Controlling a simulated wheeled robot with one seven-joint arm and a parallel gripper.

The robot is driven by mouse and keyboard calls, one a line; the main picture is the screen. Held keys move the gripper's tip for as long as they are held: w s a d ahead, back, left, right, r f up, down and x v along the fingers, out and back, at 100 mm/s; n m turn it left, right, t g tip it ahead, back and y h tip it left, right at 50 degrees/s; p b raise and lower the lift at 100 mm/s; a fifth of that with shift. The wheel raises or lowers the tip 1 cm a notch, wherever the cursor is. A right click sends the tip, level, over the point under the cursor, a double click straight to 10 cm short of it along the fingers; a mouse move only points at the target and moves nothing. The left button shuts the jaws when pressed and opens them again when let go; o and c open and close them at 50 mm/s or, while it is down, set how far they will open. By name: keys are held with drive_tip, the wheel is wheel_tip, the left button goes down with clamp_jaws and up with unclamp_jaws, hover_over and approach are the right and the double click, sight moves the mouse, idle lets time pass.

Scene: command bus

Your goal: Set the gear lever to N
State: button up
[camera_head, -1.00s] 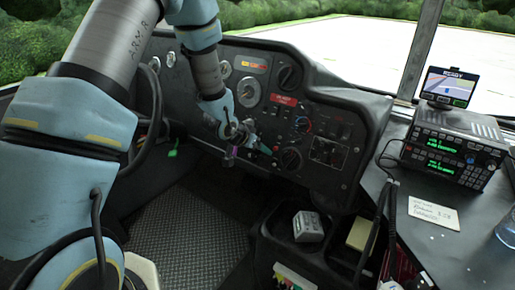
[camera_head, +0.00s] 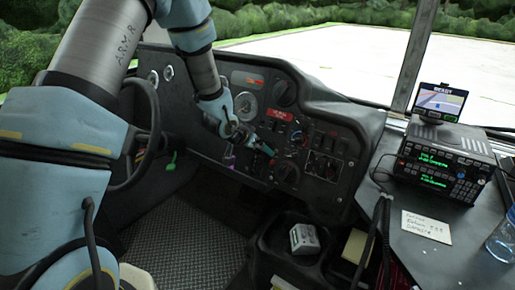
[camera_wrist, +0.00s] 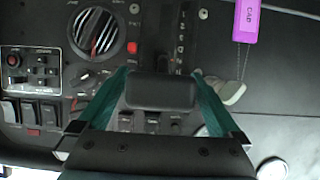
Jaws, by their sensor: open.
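A dark, rounded gear lever handle (camera_wrist: 162,91) sits between the two teal fingers of my gripper (camera_wrist: 160,76) in the wrist view. The fingers are open, one on each side, with gaps visible near the handle. In the head view my gripper (camera_head: 266,150) is in front of the dashboard, and I cannot make out the lever there.
A purple tag (camera_wrist: 246,21) on a chain hangs close to the right finger. A large round dial (camera_wrist: 97,33) and switches (camera_wrist: 34,112) lie to the left. The dashboard (camera_head: 335,115) surrounds my gripper; a radio unit (camera_head: 445,165) stands to the right.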

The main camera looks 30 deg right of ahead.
drive_tip(key=v, duration=1)
drive_tip(key=shift+a+r, duration=0.25)
drive_tip(key=shift+a, duration=0.05)
drive_tip(key=w+a+r+n+y+p, duration=0.1)
drive_tip(key=a+r+n+y, duration=0.15)
drive_tip(key=a, duration=0.65)
drive_tip(key=w+a+r+n+y+p, duration=0.1)
drive_tip(key=a+n+y, duration=0.2)
drive_tip(key=a, duration=0.6)
drive_tip(key=s+a+r+n+g+y, duration=0.1)
drive_tip(key=s+a+n, duration=0.1)
drive_tip(key=s+a, duration=0.3)
drive_tip(key=s+a+r+n+g+y+p, duration=0.1)
drive_tip(key=s+a+r+n, duration=0.1)
drive_tip(key=s+a, duration=0.3)
drive_tip(key=a+n, duration=0.1)
drive_tip(key=a, duration=0.3)
drive_tip(key=shift+s+a+r+g+p, duration=0.15)
drive_tip(key=shift+s+a+g+p, duration=0.15)
drive_tip(key=shift+a+g, duration=0.1)
